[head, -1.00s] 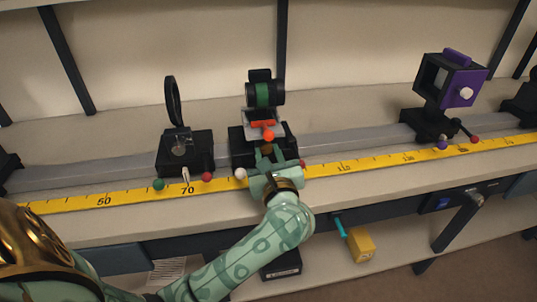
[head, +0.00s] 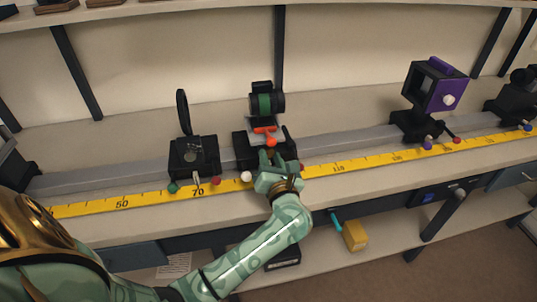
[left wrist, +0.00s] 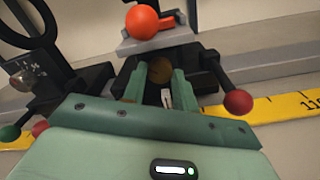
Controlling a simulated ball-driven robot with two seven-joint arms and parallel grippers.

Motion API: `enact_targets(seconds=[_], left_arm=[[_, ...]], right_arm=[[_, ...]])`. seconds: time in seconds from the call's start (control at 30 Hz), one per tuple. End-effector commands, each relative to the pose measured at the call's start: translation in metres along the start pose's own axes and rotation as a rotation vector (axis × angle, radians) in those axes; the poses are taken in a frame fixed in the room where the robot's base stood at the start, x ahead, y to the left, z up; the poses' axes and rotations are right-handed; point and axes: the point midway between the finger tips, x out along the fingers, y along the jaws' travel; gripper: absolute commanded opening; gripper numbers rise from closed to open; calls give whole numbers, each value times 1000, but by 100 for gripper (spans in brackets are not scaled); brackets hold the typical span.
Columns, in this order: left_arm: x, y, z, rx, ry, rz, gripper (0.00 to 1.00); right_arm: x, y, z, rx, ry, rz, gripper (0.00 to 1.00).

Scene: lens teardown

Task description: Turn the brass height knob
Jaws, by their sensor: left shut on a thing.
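The brass height knob (left wrist: 160,71) is on the front of a black carriage (left wrist: 205,72), below a tilted grey plate. In the left wrist view my left gripper (left wrist: 160,80) has its two green fingers on either side of the knob, shut on it. In the head view the same gripper (head: 270,158) is at the carriage's front, and its fingers mostly hide the knob. An orange-red ball-ended lever (head: 270,141) sits just above the fingers. A green-banded black lens barrel (head: 265,104) stands on top of the carriage. My right gripper is not in view.
A grey rail (head: 345,139) and a yellow scale (head: 355,163) run along the bench. A ring-holder carriage (head: 193,156) stands close left; a purple-sided black box (head: 435,90) stands farther right. A white ball (head: 246,176) and a dark red ball (left wrist: 238,102) flank the gripper.

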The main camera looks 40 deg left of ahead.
Motion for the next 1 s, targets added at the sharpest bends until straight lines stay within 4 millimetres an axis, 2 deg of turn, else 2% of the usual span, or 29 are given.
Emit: enact_targets(seconds=[0.27, 0.77, 0.8, 0.83, 0.87, 1.0], left_arm=[[-1, 0, 1, 93, 0, -2, 6], [-1, -1, -1, 114, 0, -2, 6], [-1, -1, -1, 114, 0, -2, 37], [-1, -1, -1, 114, 0, -2, 45], [-1, -1, -1, 114, 0, -2, 50], [0, -1, 0, 113, 0, -1, 50]], right_arm=[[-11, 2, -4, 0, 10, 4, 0], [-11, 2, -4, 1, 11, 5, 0], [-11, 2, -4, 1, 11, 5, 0], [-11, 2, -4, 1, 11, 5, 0], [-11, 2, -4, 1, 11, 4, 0], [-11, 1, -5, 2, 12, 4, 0]])
